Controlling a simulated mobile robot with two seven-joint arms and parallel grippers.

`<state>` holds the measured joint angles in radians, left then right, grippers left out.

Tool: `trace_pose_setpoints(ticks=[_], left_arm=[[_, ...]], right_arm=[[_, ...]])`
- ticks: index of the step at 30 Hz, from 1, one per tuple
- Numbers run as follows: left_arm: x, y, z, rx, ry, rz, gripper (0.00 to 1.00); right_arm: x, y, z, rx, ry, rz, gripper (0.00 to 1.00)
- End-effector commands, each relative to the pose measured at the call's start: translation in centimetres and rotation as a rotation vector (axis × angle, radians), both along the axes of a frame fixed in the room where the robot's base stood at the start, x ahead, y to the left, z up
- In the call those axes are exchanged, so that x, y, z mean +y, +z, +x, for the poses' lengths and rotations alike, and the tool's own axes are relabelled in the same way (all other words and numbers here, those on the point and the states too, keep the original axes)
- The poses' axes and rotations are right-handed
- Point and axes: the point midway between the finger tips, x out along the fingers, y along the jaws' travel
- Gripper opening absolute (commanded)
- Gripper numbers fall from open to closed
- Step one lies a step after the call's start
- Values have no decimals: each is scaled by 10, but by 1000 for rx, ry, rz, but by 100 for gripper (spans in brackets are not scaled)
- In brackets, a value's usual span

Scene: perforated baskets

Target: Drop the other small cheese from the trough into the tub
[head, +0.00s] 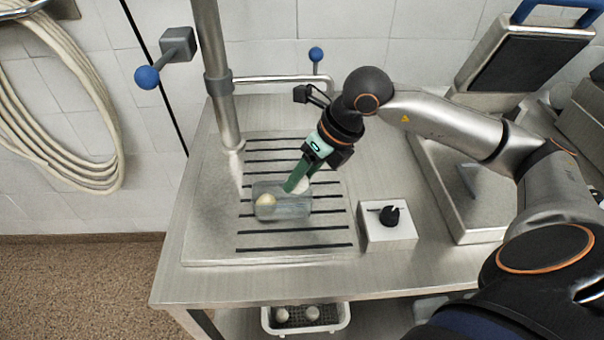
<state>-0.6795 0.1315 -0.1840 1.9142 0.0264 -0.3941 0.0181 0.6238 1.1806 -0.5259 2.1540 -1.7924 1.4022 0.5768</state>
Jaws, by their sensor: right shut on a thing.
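A clear, see-through container (285,211) stands on the slotted drain area of the steel table. A small cream-coloured cheese (265,200) shows at its left side. My right gripper (293,186), with green fingers, reaches down from the upper right to the container's far side. It is shut on a small pale cheese (302,185), partly hidden by the fingers. I cannot tell whether the held cheese is inside the container or just above it. A white-rimmed basket (344,321) with a dark mesh bottom is below the table's front edge and holds two pale cheeses. My left gripper is not in view.
A white box with a black knob (388,224) stands right of the slots. A steel post (215,80) rises at the back left. A scale-like steel device (465,190) stands at the right. The table's front left is clear.

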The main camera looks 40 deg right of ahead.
Motion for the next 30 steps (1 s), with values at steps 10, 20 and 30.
trace_pose_setpoints(ticks=[10,20,30], left_arm=[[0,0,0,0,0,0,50],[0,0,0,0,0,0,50],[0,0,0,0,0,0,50]], right_arm=[[0,0,0,0,0,0,54],[0,0,0,0,0,0,86],[0,0,0,0,0,0,100]])
